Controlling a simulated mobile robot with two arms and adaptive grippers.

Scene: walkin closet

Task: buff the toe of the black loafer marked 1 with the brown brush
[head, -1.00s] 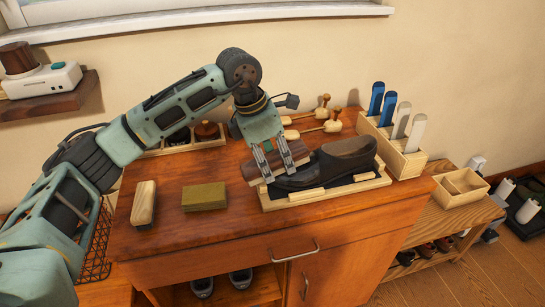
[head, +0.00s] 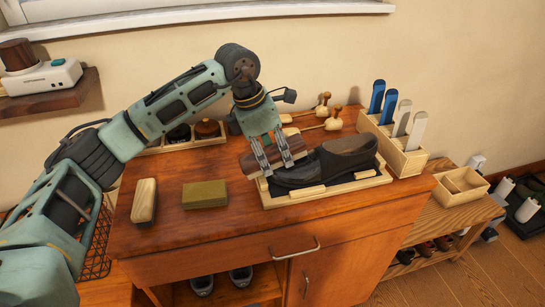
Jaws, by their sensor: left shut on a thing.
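The black loafer (head: 342,158) lies in a light wooden tray (head: 340,188) on the cabinet top, its toe pointing left. No number shows on it from here. My left gripper (head: 277,160) is shut on the brown brush (head: 290,146) and holds it at the toe end of the shoe. The brush looks to be on or just over the toe; I cannot tell if it touches. The gripper fingers and brush hide part of the toe. My right gripper is not in view.
A pale brush or block (head: 144,200) and an olive block (head: 205,194) lie left on the cabinet top. Wooden shoe trees (head: 320,118) lie behind the tray. A holder (head: 404,160) with blue and white shoehorns stands right.

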